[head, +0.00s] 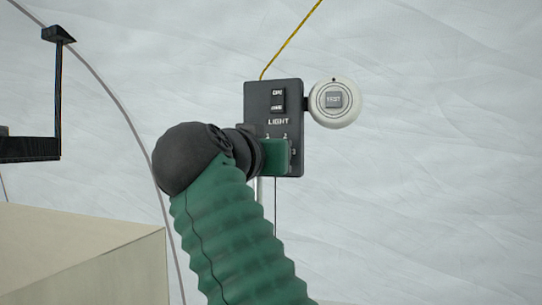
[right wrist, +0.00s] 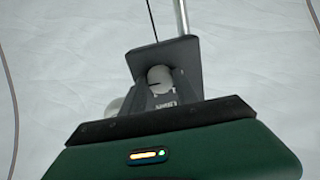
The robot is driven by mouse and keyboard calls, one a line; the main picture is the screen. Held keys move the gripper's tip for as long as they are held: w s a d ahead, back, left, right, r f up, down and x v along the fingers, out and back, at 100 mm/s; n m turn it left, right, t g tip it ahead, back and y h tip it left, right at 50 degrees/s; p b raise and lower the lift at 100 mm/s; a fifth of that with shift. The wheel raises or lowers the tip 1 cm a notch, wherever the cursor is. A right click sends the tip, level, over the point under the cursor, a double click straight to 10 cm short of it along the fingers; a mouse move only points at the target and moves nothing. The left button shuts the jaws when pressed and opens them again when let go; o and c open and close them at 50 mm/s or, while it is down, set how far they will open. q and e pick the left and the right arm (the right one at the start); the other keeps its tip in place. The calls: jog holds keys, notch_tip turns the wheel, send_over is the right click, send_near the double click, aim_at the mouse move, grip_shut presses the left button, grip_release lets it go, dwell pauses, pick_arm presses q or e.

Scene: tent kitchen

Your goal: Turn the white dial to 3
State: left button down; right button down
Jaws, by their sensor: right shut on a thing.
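The black control panel (head: 262,95) hangs in front of the tent wall in the head view, with a switch at its top and the word LIGHT below it. In the head view my right gripper (head: 276,156) covers the panel's lower part and hides the dial. Small numerals show around the gripper, but the dial's setting cannot be read. My left gripper is not in view.
A round white device with a TEST button (head: 334,99) sticks out at the panel's right. A yellow cord (head: 291,40) runs up from the panel. A beige box (head: 80,258) stands at lower left, with a black bracket (head: 58,90) above. The right side is clear.

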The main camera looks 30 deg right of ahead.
jog(key=shift+r, duration=0.1)
jog(key=c, duration=1.3)
grip_release()
jog(key=o, duration=0.4)
jog(key=shift+w, duration=0.1)
jog(key=shift+a, duration=0.1)
jog(key=b+v, duration=0.1)
jog(key=v, duration=1.1)
jog(key=shift+a+b, duration=0.2)
jog(key=shift+b, duration=0.2)
jog(key=shift+w+d, duration=0.1)
jog(key=shift+d, duration=0.2)
